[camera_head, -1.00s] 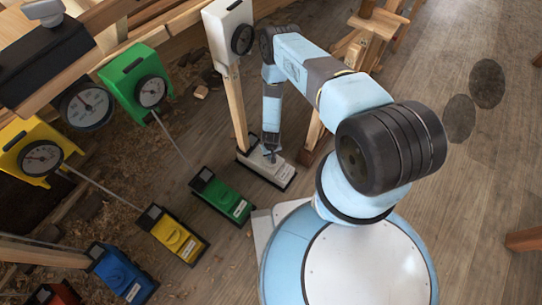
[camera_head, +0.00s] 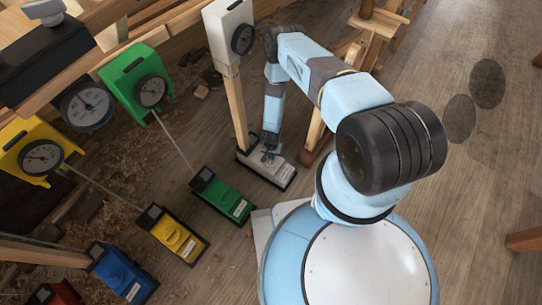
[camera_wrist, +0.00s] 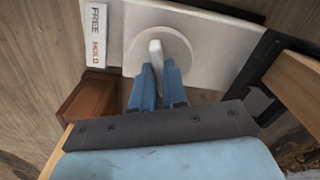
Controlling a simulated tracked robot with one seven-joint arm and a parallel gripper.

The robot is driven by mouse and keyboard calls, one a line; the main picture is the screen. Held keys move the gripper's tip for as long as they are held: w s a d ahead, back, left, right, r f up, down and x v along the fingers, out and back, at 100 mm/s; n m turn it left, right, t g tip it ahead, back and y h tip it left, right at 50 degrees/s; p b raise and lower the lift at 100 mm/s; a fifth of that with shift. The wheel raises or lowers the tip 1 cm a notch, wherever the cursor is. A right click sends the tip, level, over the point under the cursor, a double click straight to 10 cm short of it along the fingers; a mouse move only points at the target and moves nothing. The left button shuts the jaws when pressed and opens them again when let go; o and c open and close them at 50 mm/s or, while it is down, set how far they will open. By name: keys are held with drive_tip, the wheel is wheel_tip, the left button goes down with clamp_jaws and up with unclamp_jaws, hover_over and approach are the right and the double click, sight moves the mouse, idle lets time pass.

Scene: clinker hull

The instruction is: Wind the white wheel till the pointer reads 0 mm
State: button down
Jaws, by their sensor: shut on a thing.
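The white winding unit (camera_head: 281,174) stands on the floor at the foot of a wooden post. In the wrist view its round white wheel (camera_wrist: 184,44) carries a raised white grip bar (camera_wrist: 156,49). My gripper (camera_wrist: 158,70) is shut on this bar, with one blue finger on each side. In the head view my gripper (camera_head: 269,154) reaches down to the unit and hides much of the wheel. The white gauge box (camera_head: 226,27) sits atop the post. Its dark dial (camera_head: 242,40) is turned sideways, and I cannot read the pointer.
A label (camera_wrist: 98,35) with FREE and HOLD lies beside the wheel. Green (camera_head: 222,197), yellow (camera_head: 173,235) and blue (camera_head: 121,273) units stand to the left, with green (camera_head: 132,68) and yellow (camera_head: 18,139) gauges above. A wooden trestle stands right of the post.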

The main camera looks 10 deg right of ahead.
drive_tip(key=m, duration=0.6)
drive_tip(key=shift+m, duration=0.3)
idle(0.4)
drive_tip(key=c, duration=1.2)
unclamp_jaws()
drive_tip(key=shift+o, duration=0.2)
wheel_tip(320, 180, up, 14)
drive_tip(key=shift+f, duration=0.15)
